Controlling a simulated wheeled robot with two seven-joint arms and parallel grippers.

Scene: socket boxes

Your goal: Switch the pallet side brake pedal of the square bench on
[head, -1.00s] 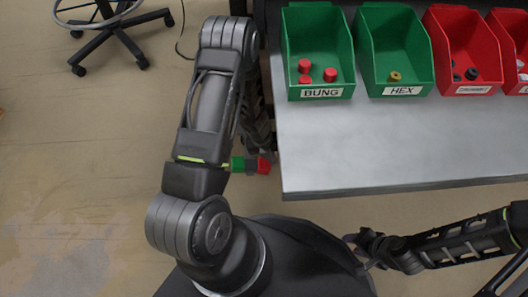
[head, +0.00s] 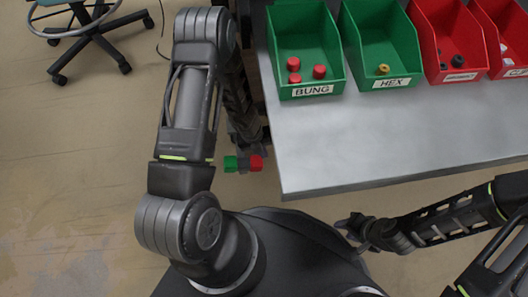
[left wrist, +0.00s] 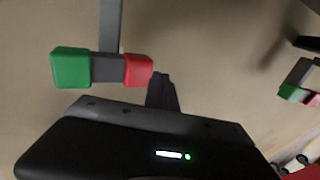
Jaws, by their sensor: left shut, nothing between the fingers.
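A brake pedal with a green block and a red block on a dark bar (head: 243,163) is low by the near left corner of the grey bench (head: 400,140). It also shows in the left wrist view (left wrist: 106,68), green on the left and red on the right. My left gripper (left wrist: 161,80) is shut and empty, its tips appearing close to the red block; I cannot tell if they touch. A second green and red pedal (left wrist: 290,93) shows at the right of the left wrist view. My right gripper (head: 352,227) is below the bench's front edge.
Green bins labelled BUNG (head: 313,91) and HEX (head: 392,82) and red bins (head: 461,76) stand along the bench's back. A wheeled stool (head: 92,35) is on the floor at the upper left. The floor (head: 70,150) left of my arm is clear.

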